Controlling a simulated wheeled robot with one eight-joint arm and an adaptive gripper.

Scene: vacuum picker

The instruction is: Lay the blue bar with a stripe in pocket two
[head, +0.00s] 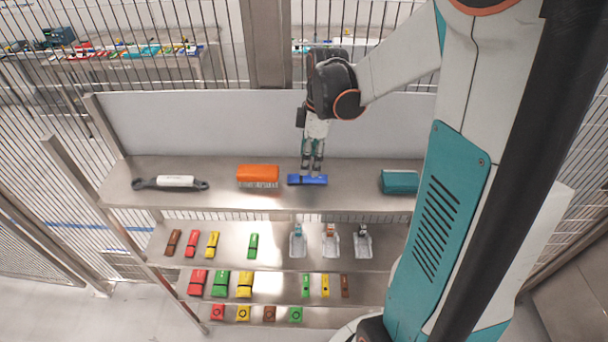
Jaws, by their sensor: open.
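A blue bar (307,181) lies on the top shelf, long side left to right; a stripe on it is too small to make out. My gripper (312,167) points down at the bar, with its fingers open at or just above the bar's back edge; I cannot tell whether they touch it. Three pale pockets stand in a row on the shelf below: a left one (298,249), a middle one (330,250) and a right one (363,250). Small things show at their back ends. Any numbers on the pockets are not readable.
On the top shelf (220,196) are a grey tool with a white grip (176,182), an orange brush (258,174) and a teal block (399,181). Lower shelves hold several red, green, yellow and brown bars. A pale back panel (200,120) stands behind. My arm hides the right side.

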